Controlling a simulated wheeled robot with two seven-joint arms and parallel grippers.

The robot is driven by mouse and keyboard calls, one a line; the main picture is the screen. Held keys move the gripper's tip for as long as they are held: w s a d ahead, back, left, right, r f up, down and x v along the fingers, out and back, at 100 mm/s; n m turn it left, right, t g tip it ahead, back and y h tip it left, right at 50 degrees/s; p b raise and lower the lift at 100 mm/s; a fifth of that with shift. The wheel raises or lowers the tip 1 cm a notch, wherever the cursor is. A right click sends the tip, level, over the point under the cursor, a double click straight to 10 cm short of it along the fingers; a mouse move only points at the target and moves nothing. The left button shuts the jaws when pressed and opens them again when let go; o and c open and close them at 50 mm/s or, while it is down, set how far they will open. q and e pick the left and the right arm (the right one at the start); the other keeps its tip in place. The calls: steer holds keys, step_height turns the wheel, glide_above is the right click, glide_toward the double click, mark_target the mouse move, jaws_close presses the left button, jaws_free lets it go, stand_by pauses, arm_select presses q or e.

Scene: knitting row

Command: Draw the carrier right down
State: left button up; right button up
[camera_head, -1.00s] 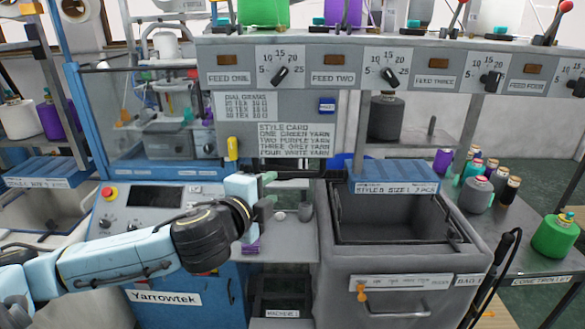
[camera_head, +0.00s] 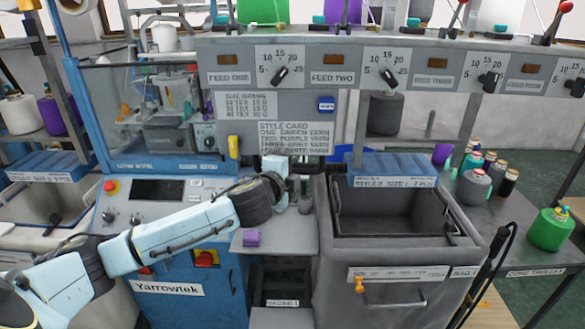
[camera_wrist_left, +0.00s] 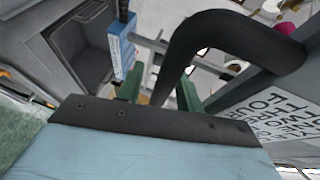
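A black bar (camera_head: 308,168) sticks out below the style card on the machine; I take it for the carrier's handle, though no label shows. My left gripper (camera_head: 284,170) is at the bar's left end, seen from behind its blue-white palm. In the left wrist view the bar (camera_wrist_left: 205,35) bends from the right and comes down between my green fingers (camera_wrist_left: 160,92). The fingers stand apart, with a gap visible beside the bar on the left. Whether the right finger touches it is unclear. My right gripper is not in view.
A grey bin (camera_head: 390,255) with a blue labelled block (camera_head: 393,172) stands at right. The control panel (camera_head: 110,215) is at left. Yarn cones stand on the trolley at right.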

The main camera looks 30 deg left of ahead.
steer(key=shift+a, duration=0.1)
arm_select(q)
jaws_close()
